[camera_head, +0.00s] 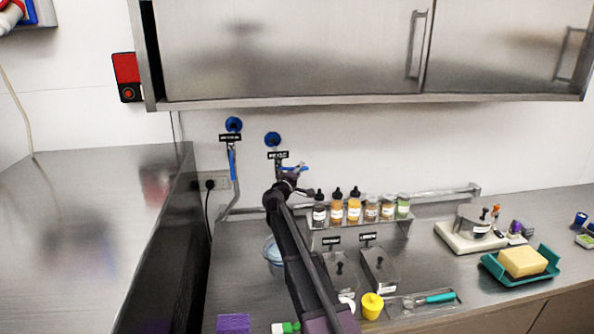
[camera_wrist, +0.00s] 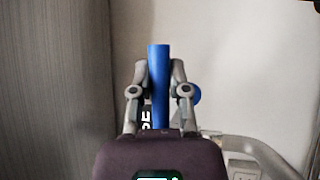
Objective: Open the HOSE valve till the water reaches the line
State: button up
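Two small valves sit on the back wall under blue round fittings. The right valve has a blue lever handle (camera_head: 294,169) sticking out to the right below a black label (camera_head: 278,155) too small to read. My gripper (camera_head: 288,183) is at this right valve in the head view. In the wrist view the blue handle (camera_wrist: 158,70) stands upright between the fingers of my gripper (camera_wrist: 160,72), which look closed in on both sides of it. A label (camera_wrist: 147,122) beside it shows only part of a word. A clear container (camera_head: 271,250) stands below, partly hidden by my arm; its water level and line cannot be seen.
The left valve's blue handle (camera_head: 232,164) hangs down close by. A rack with several sauce bottles (camera_head: 354,206) stands right of my arm. Steel-lidded bins (camera_head: 380,268) and a yellow cup (camera_head: 372,306) are below. A steel cabinet (camera_head: 300,50) overhangs the wall.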

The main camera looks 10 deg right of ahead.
jog(key=o, duration=0.4)
jog(key=shift+s+d, duration=0.1)
jog(key=shift+d, duration=0.2)
jog(key=shift+a+r, duration=0.1)
jog(key=shift+a, duration=0.15)
jog(key=shift+d, duration=0.1)
